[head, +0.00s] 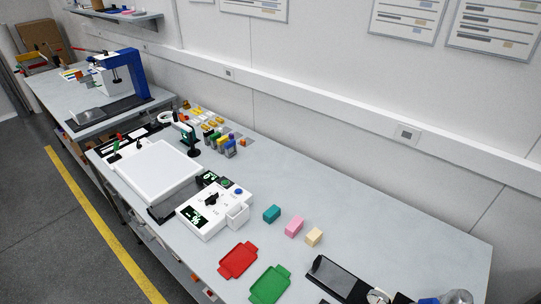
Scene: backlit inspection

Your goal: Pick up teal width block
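The teal block (271,214) sits on the grey table, the leftmost of three small blocks in a row. It stands just right of a white control box and is fully visible, with nothing touching it. A pink block (294,227) and a cream block (314,237) sit apart from it to its lower right. Neither of my grippers shows in the head view.
A white control box (208,212) and a white light panel (152,172) stand to the left. A red tray (238,260) and a green tray (270,285) lie in front. A black device (338,277) is at lower right. The table behind the blocks is clear.

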